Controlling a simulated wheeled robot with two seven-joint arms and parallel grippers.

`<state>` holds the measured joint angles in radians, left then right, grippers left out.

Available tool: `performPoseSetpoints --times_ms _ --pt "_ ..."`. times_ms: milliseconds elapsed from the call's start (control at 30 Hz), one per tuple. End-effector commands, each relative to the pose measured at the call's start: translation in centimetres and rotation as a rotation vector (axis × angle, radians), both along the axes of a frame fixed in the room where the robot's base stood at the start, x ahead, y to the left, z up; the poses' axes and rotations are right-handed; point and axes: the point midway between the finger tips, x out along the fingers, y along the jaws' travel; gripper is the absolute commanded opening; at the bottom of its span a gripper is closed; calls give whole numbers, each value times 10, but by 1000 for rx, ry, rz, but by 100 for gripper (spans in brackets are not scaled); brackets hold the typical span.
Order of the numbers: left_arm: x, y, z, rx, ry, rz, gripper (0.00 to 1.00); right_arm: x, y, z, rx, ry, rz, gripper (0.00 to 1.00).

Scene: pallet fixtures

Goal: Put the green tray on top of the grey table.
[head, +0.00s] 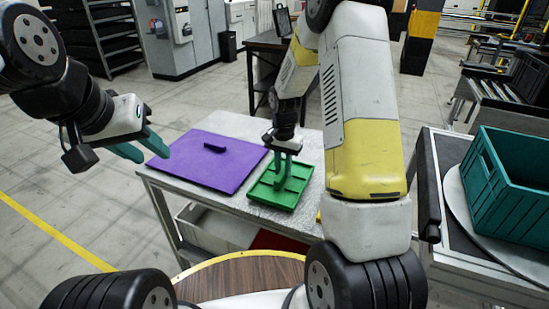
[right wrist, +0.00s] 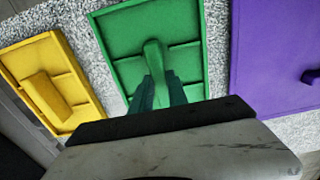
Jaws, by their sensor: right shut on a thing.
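The green tray (head: 281,187) lies on the speckled grey table (head: 232,125), just right of a purple tray. It also shows in the right wrist view (right wrist: 122,42), with a raised handle (right wrist: 154,62) in its middle. My right gripper (head: 283,178) points down over the green tray and is shut on its handle; it shows in the right wrist view too (right wrist: 160,92). The tray appears flat on the tabletop; any small gap beneath it cannot be told. My left gripper (head: 142,148) is open and empty, in the air left of the table.
The purple tray (head: 200,165) covers the left of the table. A yellow tray (right wrist: 38,60) lies beside the green one, mostly hidden by my right arm in the head view. A teal crate (head: 512,210) stands on a round plate at the right. A dark desk (head: 268,42) stands behind.

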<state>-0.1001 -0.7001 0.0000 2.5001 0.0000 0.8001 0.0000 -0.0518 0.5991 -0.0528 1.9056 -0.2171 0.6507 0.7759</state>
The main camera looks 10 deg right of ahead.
Motion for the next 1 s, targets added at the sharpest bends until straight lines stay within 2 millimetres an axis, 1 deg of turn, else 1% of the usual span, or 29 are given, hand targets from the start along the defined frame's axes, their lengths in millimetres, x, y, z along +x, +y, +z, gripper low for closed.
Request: performPoseSetpoints --times_ms 33,100,300,400,433,500,533,867,1000 --pt "0 0 0 0 0 0 36 -1 0 -6 0 2 0 0" --pt "0 0 0 0 0 0 36 0 0 -10 1 -1 0 0" --pt "0 0 0 0 0 0 36 0 0 -9 0 -1 0 0" --pt "0 0 0 0 0 0 36 0 0 -12 1 -1 0 0" --pt "0 0 0 0 0 0 36 0 0 -12 1 -1 0 24" --pt "0 0 0 0 0 0 36 0 0 -12 1 -1 0 37" --pt "0 0 0 0 0 0 36 0 0 -12 1 -1 0 41" --pt "0 0 0 0 0 0 36 0 0 -10 0 -1 0 41" --pt "0 0 0 0 0 0 36 1 0 4 1 -4 0 41"
